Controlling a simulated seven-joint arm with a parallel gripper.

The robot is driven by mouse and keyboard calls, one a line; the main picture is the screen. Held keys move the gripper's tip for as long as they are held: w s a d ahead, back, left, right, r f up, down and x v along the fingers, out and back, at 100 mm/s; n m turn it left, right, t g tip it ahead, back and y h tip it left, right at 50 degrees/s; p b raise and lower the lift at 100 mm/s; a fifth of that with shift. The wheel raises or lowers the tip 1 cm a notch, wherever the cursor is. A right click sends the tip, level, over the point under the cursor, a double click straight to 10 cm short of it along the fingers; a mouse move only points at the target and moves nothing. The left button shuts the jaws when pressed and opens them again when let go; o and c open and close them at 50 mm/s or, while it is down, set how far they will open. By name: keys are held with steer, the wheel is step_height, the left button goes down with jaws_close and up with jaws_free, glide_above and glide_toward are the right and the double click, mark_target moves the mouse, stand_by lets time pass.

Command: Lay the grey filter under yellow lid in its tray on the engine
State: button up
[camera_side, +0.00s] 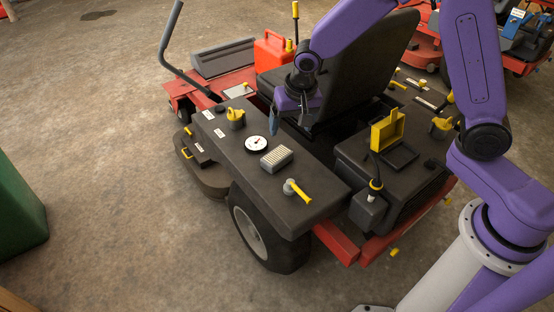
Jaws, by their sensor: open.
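The grey filter (276,159), a pleated light block, lies on the dark flat fender of the mower, beside a round white gauge. The yellow lid (387,131) stands raised at the back of the engine housing. The dark open tray (402,156) lies just right of and below it and looks empty. My gripper (273,126) hangs above the fender, up and slightly left of the filter and apart from it. It is open, with nothing seen between its fingers; they are small and partly overlap in this view.
The gauge (256,143), a yellow-handled cap (236,116) and a yellow lever (298,190) stand near the filter. The black seat (350,70) rises between fender and engine. A black post with a yellow ring (376,184) stands before the tray. A red can (272,50) is behind.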

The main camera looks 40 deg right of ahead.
steer(key=w+d+f+m, duration=0.3)
steer(key=w+f+m, duration=0.3)
steer(key=w, duration=0.2)
steer(key=m, duration=0.6)
glide_toward(278, 156)
steer(key=shift+t+h, duration=0.3)
steer(key=shift+t, duration=0.1)
steer(key=shift+s+a+x, duration=0.1)
steer(key=shift+x, duration=2.3)
steer(key=shift+s+a+x, duration=0.1)
steer(key=shift+a+x, duration=0.05)
steer(key=shift+x, duration=2.25)
steer(key=shift+f, duration=0.1)
steer(key=c, duration=0.8)
